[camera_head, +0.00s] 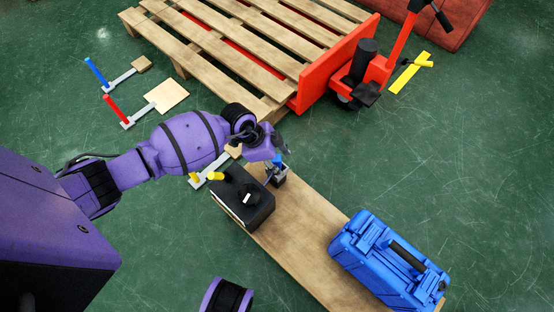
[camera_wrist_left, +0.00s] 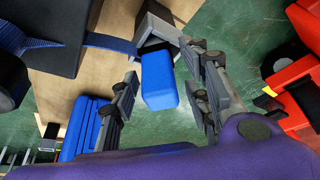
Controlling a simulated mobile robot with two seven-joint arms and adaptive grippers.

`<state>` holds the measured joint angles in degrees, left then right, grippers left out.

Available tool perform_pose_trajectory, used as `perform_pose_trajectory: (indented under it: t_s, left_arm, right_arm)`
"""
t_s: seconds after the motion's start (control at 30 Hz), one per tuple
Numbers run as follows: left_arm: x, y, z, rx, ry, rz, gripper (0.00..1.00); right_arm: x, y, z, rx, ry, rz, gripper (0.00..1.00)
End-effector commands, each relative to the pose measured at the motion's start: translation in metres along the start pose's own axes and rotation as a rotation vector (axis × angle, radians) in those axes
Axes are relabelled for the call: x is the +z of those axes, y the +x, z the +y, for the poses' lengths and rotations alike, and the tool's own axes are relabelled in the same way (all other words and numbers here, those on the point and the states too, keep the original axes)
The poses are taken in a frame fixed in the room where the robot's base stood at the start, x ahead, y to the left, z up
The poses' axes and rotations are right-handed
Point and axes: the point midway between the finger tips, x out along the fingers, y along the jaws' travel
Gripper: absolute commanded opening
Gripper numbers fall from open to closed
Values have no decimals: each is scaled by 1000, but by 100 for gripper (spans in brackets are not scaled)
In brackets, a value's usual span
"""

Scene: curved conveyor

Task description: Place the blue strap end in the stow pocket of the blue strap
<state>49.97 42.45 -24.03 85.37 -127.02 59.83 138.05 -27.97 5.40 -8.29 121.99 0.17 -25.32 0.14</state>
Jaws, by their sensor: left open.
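The blue strap end (camera_wrist_left: 158,80) is a blue block between the open fingers of my left gripper (camera_wrist_left: 162,70). Its far end overlaps a grey stow pocket (camera_wrist_left: 157,28); I cannot tell whether it sits inside. The blue strap (camera_wrist_left: 110,42) runs from a black box to the grey pocket. In the head view my left gripper (camera_head: 279,146) is above the pocket (camera_head: 277,178), with a bit of the blue strap end (camera_head: 277,159) showing below it. The fingers partly hide it there. My right gripper is out of view.
The black box (camera_head: 243,197) stands on a wooden plank (camera_head: 300,228), beside the pocket. A blue case (camera_head: 385,265) lies at the plank's right end. A wooden pallet (camera_head: 225,45) and red pallet jack (camera_head: 335,65) are behind. Green floor is clear at right.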

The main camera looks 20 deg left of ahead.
Motion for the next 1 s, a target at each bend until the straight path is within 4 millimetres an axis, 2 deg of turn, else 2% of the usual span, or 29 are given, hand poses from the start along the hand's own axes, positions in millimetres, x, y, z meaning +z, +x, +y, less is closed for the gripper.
perform_pose_trajectory:
  t_s: [0.17,0.27,0.5,0.7,0.83,1.0]
  left_arm:
    - [-1,-5,0,-1,0,1,43]
    - [-2,-18,-1,-3,1,1,43]
    - [-3,-71,-2,-5,1,2,43]
    - [-2,-105,-1,-3,1,1,43]
    - [-1,-117,0,-1,1,1,43]
    - [0,-121,0,0,0,1,43]
  right_arm:
    - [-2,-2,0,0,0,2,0]
    - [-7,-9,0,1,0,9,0]
    - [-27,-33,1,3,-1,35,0]
    - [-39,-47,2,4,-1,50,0]
    - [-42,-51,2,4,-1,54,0]
    - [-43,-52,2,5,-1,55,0]
